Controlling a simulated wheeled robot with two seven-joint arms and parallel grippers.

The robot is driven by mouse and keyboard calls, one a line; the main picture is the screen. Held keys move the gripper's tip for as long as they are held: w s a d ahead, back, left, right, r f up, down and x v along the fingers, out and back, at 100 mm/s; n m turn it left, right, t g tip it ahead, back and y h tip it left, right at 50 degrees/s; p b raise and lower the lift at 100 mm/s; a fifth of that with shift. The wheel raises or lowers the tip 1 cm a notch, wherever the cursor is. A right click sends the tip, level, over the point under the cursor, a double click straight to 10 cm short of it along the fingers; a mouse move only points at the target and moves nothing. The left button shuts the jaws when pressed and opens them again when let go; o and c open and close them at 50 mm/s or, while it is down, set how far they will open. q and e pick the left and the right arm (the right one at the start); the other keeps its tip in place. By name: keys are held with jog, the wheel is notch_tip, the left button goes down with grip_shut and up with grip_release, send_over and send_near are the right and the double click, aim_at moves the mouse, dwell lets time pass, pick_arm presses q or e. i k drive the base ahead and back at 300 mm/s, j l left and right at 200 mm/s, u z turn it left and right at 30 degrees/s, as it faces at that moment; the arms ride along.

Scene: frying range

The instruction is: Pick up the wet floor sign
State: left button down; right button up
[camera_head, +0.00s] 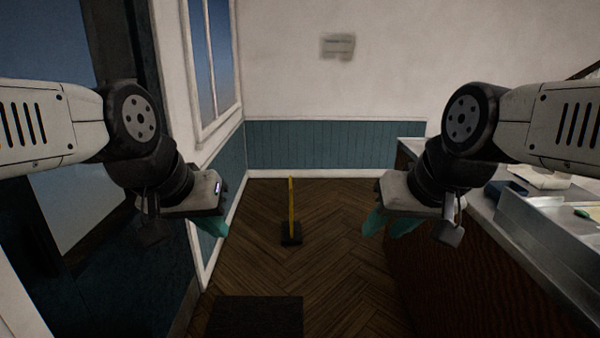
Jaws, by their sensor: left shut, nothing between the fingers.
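A thin upright yellow piece on a black base, which appears to be the wet floor sign (291,208), stands on the wooden floor ahead, near the middle of the view. It shows narrow, as if edge-on, and no lettering is visible. My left gripper (212,224) is to the left of the sign, pointing down, shut and empty. My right gripper (386,224) is to the right of it; its teal fingers look spread apart with nothing between them. Both grippers are apart from the sign.
A counter (415,150) with a metal tray (545,225) runs along the right. A wall with blue panelling (330,145) closes off the far end. A window and dark door area lie on the left. The floor (335,270) around the sign is clear.

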aim_at(291, 208)
jog(key=i+z, duration=0.15)
jog(key=i, duration=1.8)
jog(key=i+l+u, duration=0.2)
jog(key=i+u, duration=0.25)
jog(key=i, duration=0.35)
jog(key=i+l+u, duration=0.4)
jog(key=i+l, duration=0.15)
jog(key=i, duration=0.25)
jog(key=i+l+u, duration=0.45)
jog(key=i+l, duration=0.25)
